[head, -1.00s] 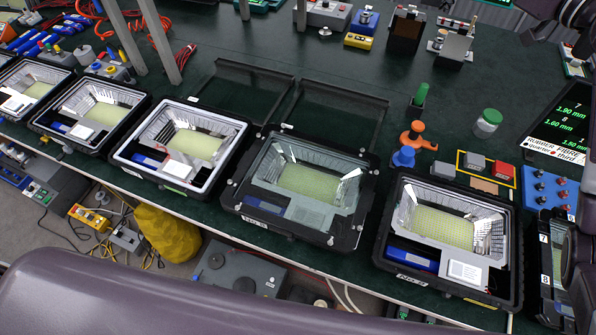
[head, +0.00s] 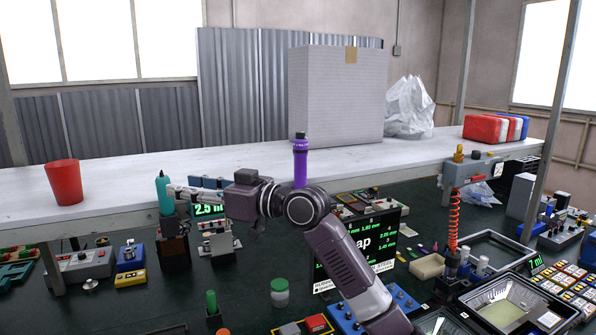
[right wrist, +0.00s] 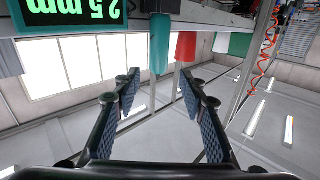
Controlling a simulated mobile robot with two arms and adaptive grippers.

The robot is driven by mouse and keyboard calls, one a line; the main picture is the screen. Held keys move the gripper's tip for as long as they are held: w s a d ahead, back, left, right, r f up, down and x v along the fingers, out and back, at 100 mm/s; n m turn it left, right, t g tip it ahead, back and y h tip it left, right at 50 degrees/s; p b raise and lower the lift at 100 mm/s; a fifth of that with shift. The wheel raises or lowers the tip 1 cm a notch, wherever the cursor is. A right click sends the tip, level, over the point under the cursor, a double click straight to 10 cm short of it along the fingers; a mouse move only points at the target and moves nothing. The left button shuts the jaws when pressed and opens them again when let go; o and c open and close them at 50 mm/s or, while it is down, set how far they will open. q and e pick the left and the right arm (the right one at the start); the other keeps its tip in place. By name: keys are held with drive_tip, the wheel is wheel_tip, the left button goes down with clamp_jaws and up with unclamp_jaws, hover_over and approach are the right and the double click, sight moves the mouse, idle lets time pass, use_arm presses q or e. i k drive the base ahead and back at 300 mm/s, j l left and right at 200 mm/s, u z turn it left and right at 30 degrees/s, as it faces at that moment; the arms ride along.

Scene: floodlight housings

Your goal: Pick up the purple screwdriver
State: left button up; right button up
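The purple screwdriver (head: 300,165) stands upright near the middle of the head view, in front of the grey box. Its lower end is hidden behind my right wrist. My right gripper (head: 176,192) points left, away from the purple screwdriver, with its fingers close to a teal upright handle (head: 164,195) on a dark stand. In the right wrist view the gripper (right wrist: 159,76) is open with nothing between its pads. The teal handle (right wrist: 160,42) shows there beyond the fingertips. My left gripper is not in view.
A white shelf (head: 120,175) runs behind, bearing a red cup (head: 64,183) and a tall grey box (head: 337,95). A green-lidded jar (head: 279,293) and a dark sign board (head: 378,245) stand on the green bench.

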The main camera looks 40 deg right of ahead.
sight(300, 147)
drive_tip(key=k+l, duration=0.1)
drive_tip(key=l, duration=0.3)
drive_tip(key=l+u, duration=0.1)
drive_tip(key=l, duration=0.3)
drive_tip(key=k+l, duration=0.15)
drive_tip(key=l, duration=0.2)
drive_tip(key=k+l, duration=0.1)
drive_tip(key=l, duration=0.3)
drive_tip(key=u, duration=0.05)
